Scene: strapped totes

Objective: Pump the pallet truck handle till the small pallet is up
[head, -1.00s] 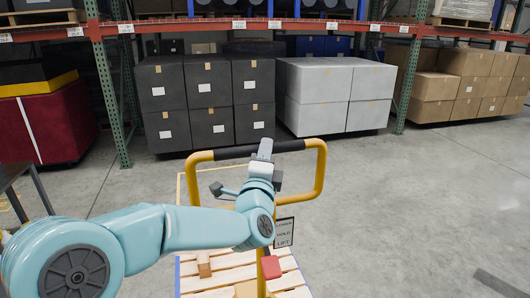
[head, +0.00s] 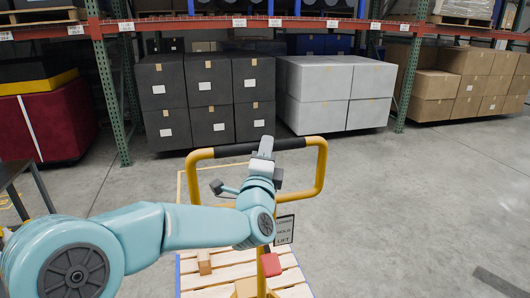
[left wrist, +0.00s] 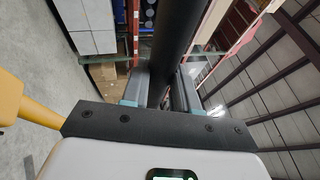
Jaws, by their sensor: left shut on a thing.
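The pallet truck handle (head: 319,170) is a yellow loop with a black grip bar (head: 235,150) across its top. My left gripper (head: 265,148) is shut on the black grip bar, right of its middle. In the left wrist view the dark bar (left wrist: 174,45) passes between the two fingers of the gripper (left wrist: 165,88). A sign (head: 284,230) reading LIFT at its bottom line hangs by the handle's post. A red part (head: 271,265) sits on the post. The small wooden pallet (head: 205,284) lies below and behind the handle; its height off the floor is hard to tell. My right gripper is not in view.
Black boxes (head: 207,100), white boxes (head: 335,95) and brown cartons (head: 470,85) stand under a rack with green posts (head: 108,90). A dark red tote (head: 45,125) is at the left.

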